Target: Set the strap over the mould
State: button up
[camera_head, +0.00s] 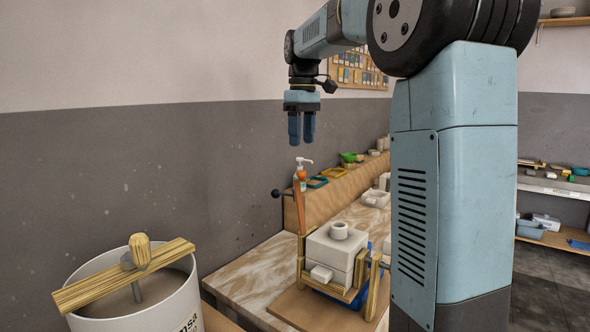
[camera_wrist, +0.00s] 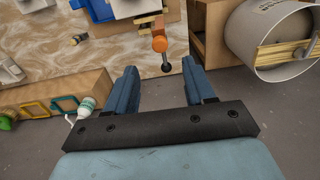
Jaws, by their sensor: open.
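The mould, a white two-part block (camera_head: 328,254) with a pouring ring on top, sits in a wooden frame on the bench; in the wrist view it is partly cut off at the top edge (camera_wrist: 128,8). An orange-brown bar (camera_head: 299,208), which looks like the strap, stands upright at the frame's left side, not lying across the mould. A black ball knob (camera_head: 276,193) sticks out from its upper end; the knob also shows in the wrist view (camera_wrist: 167,67). My gripper (camera_head: 301,136) is open and empty, pointing down, high above the bar; its fingers also show in the wrist view (camera_wrist: 158,80).
A white bucket (camera_head: 130,318) with a wooden slat (camera_head: 85,290) across its rim stands at the front left. A pump bottle (camera_head: 302,174) and coloured trays (camera_head: 317,182) sit on a raised ledge behind the bench. The air around my gripper is clear.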

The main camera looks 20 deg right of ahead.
aim_at(301, 171)
notch_tip(301, 171, down, 9)
jog(key=shift+a, duration=0.1)
dwell(0.3)
jog(key=shift+c, duration=0.3)
grip_shut()
